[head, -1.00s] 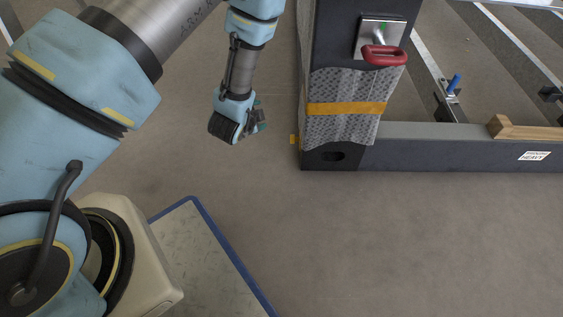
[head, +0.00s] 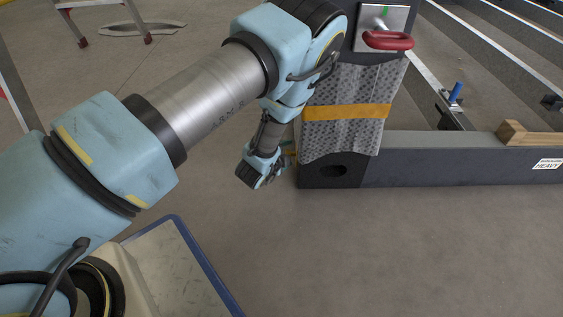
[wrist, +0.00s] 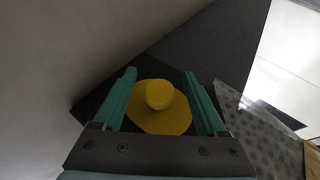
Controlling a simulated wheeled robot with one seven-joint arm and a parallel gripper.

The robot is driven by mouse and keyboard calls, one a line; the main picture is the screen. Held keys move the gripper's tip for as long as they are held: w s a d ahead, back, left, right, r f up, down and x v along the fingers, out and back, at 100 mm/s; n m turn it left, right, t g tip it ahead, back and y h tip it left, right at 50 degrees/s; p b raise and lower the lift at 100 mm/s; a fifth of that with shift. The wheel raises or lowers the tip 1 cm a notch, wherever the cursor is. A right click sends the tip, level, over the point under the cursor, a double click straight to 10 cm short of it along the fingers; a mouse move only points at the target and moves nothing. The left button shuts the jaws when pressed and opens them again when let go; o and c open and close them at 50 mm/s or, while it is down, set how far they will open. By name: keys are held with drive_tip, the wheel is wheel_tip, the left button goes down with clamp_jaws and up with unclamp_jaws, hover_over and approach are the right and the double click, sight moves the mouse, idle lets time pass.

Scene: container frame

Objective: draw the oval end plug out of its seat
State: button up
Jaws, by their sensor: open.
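The oval end plug (wrist: 176,122) shows in the wrist view as a yellow plate with a round knob (wrist: 159,95) standing out from it. It sits against the dark end face of the frame. My gripper (wrist: 160,76) is open, with one teal finger on each side of the knob and a visible gap to it. In the head view my gripper (head: 280,171) is beside the lower left corner of the frame. There the plug is mostly hidden by the gripper and the post's edge. I cannot tell how deep the plug sits.
A grey patterned wrap (head: 343,85) with an orange strap (head: 347,112) covers the post. A red handle (head: 388,41) sits above it. The floor in front is clear.

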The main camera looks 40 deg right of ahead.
drive_tip(key=shift+b+x, duration=0.35)
drive_tip(key=shift+x, duration=0.7)
clamp_jaws()
idle(0.4)
